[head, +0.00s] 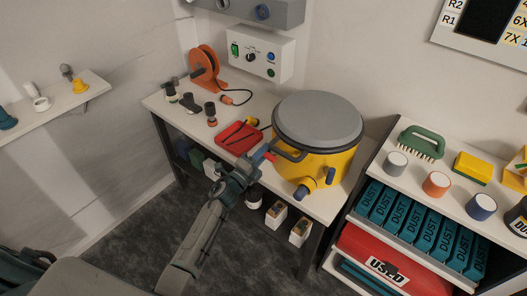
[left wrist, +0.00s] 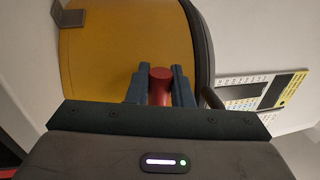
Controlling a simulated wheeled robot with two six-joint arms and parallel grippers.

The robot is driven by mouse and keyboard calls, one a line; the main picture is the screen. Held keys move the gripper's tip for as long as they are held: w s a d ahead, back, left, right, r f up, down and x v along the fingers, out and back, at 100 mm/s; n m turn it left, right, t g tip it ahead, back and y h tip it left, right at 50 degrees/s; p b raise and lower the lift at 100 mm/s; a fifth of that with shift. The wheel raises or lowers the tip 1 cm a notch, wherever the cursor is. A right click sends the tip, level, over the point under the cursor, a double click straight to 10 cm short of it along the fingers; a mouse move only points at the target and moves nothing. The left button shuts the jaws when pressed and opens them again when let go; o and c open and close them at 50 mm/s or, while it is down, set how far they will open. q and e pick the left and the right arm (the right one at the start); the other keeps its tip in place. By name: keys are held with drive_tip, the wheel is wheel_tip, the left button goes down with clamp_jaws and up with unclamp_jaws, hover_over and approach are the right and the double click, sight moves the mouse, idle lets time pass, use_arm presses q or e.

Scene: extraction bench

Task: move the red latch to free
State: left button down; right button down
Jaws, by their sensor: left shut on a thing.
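The red latch (head: 270,157) is on the left side of the yellow drum (head: 321,163), just below the drum's grey lid (head: 318,121). My left gripper (head: 259,162) reaches it from the lower left and is shut on it. In the left wrist view, the red latch (left wrist: 160,86) stands between the two dark fingers of my left gripper (left wrist: 160,80), with the yellow drum wall (left wrist: 120,45) behind. The fingers cover the latch's sides, so its exact position cannot be told. My right gripper is not in view.
The drum stands on a white bench (head: 180,129) with a red tray (head: 238,138), an orange reel (head: 204,67) and small fittings to the left. A dark handle (head: 292,154) on the drum is close to my gripper.

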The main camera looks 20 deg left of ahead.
use_arm(q)
drive_tip(key=shift+f+n, duration=0.2)
drive_tip(key=shift+n, duration=0.2)
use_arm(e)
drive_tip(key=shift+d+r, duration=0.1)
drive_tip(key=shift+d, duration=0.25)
use_arm(q)
drive_tip(key=c, duration=1.3)
unclamp_jaws()
drive_tip(key=shift+c, duration=0.2)
